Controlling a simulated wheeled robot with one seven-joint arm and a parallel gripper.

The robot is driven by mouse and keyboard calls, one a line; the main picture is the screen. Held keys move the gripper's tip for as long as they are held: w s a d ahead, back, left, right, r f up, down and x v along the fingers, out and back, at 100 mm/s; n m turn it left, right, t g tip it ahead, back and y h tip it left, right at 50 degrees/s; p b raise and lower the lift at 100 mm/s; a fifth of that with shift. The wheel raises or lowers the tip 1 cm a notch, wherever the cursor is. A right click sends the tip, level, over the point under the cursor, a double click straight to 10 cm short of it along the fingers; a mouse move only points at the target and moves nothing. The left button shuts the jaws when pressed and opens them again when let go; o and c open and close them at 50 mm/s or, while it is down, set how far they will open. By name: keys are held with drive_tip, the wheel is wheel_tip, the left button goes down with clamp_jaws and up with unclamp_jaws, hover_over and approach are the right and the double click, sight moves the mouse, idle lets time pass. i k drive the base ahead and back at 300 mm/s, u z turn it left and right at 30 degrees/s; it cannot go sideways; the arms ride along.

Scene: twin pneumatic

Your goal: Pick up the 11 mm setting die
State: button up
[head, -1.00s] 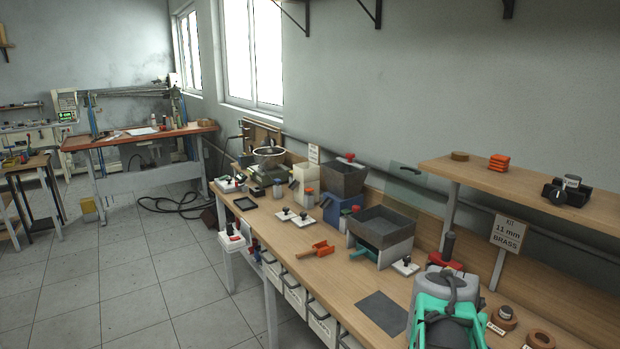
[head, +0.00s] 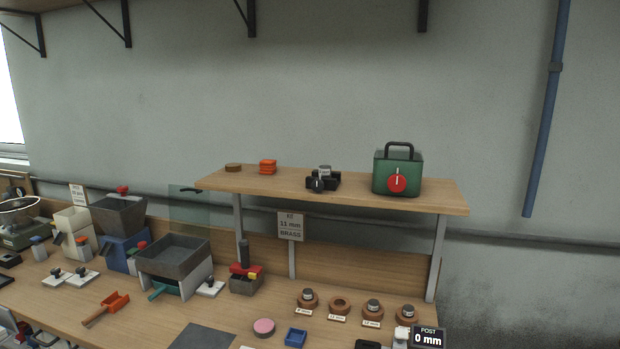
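Several round brown holders stand in a row on the bench under the shelf. The left holder (head: 307,302), the third (head: 373,313) and the right one (head: 406,316) each carry a dark-and-silver cylindrical piece. The second holder (head: 340,305) looks like an empty ring. Small white labels lie in front of some, too small to read surely, so I cannot tell which piece is the 11 mm setting die. Another small silver cylinder (head: 324,171) with a pale band sits by a black device (head: 322,184) on the shelf. My gripper is not in view.
A sign (head: 290,226) reads 11 mm brass. The shelf (head: 440,197) overhangs the holders, with a post (head: 436,258) at right. A green box (head: 398,172) stands on it. A display (head: 428,338) reads 0 mm. A pink disc (head: 264,327) and blue tray (head: 296,338) lie in front.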

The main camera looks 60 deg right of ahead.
sight(324, 169)
drive_tip(key=z, duration=1.8)
drive_tip(key=k, duration=0.5)
drive_tip(key=u, duration=2.1)
drive_tip(key=i, duration=1.3)
drive_tip(key=z, duration=2)
drive_tip(key=i, duration=0.3)
drive_tip(key=z, duration=0.1)
